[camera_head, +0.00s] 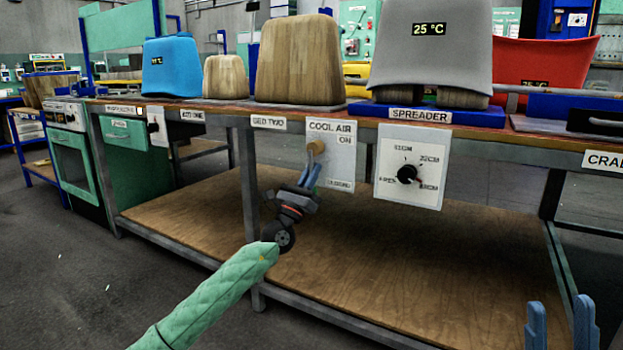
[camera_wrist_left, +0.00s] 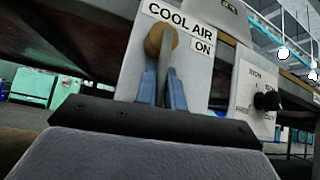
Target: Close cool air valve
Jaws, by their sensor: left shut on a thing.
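The cool air valve is a pale panel (camera_head: 341,170) on the table's front edge, marked "COOL AIR" and "ON" at the top, with a smaller label too blurred to read low down. A round tan knob (camera_head: 316,147) sits at its upper left; in the left wrist view the knob (camera_wrist_left: 160,40) has a thin grey lever (camera_wrist_left: 165,75) running down from it. My left gripper (camera_head: 311,174) is just below the knob, its blue fingers (camera_wrist_left: 164,88) shut on the lever. My right gripper (camera_head: 561,315) is open and empty at the bottom right, its fingers apart.
A dial panel marked "SPREADER" (camera_head: 410,166) is right of the valve, with a black knob. Wooden blocks, a grey form (camera_head: 430,40) and a red form (camera_head: 540,65) stand on the tabletop. A table leg (camera_head: 250,200) is left of my left gripper. The lower wooden shelf (camera_head: 400,270) is bare.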

